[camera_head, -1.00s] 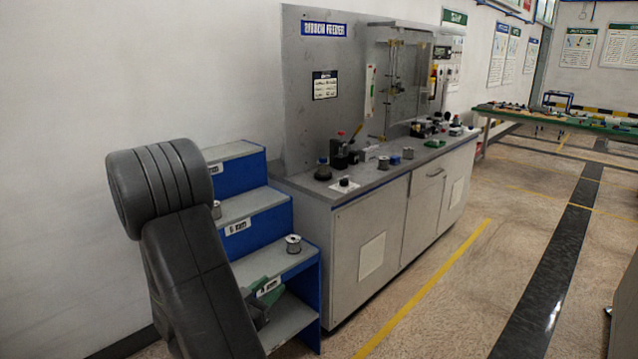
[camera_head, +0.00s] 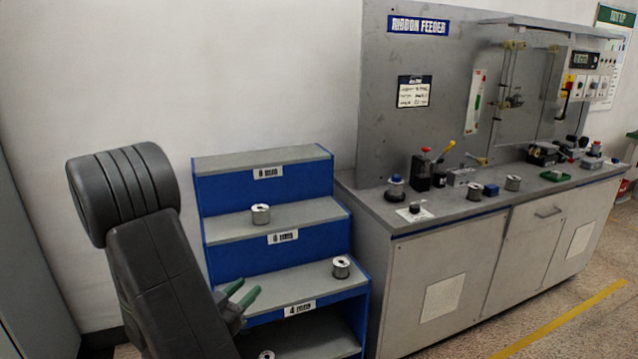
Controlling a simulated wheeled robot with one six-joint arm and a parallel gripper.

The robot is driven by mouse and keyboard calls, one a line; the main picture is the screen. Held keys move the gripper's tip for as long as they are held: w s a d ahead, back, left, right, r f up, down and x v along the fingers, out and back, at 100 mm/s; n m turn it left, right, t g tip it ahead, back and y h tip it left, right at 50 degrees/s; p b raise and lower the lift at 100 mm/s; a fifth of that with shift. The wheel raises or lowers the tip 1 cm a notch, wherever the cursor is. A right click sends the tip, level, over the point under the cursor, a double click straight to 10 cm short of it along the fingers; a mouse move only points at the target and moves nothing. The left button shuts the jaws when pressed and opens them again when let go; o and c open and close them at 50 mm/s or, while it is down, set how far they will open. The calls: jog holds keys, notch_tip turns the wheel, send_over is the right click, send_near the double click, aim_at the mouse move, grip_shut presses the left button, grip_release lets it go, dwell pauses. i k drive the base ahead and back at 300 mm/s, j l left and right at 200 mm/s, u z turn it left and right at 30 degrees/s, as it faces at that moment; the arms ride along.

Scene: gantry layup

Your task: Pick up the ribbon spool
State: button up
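A silver ribbon spool (camera_head: 261,214) stands on the step labelled 6 mm. A second spool (camera_head: 341,267) stands near the right end of the step labelled 4 mm. A third spool (camera_head: 267,355) is partly visible at the bottom picture edge, on the lowest shelf. The frame does not show which spool the task means. My gripper (camera_head: 246,288) has two green fingers, apart with nothing between them. It appears by the left front of the 4 mm step, left of the second spool and apart from it.
The blue stepped rack (camera_head: 225,258) has grey treads; the top one, labelled 8 mm, is empty. A grey ribbon feeder bench (camera_head: 460,222) stands right of it, holding small devices and more spool-like cylinders (camera_head: 513,183). A grey panel (camera_head: 30,270) is at far left.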

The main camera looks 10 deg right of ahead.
aim_at(473, 193)
jog(key=i+l+u, duration=0.15)
jog(key=l, duration=0.65)
jog(key=i+l+u, duration=0.15)
jog(key=l, duration=0.65)
jog(key=l+u, duration=0.1)
jog(key=l, duration=0.7)
jog(key=i+l, duration=0.1)
jog(key=l, duration=0.75)
jog(key=i+l, duration=0.1)
jog(key=l, duration=0.75)
jog(key=i+l, duration=0.1)
jog(key=l, duration=0.75)
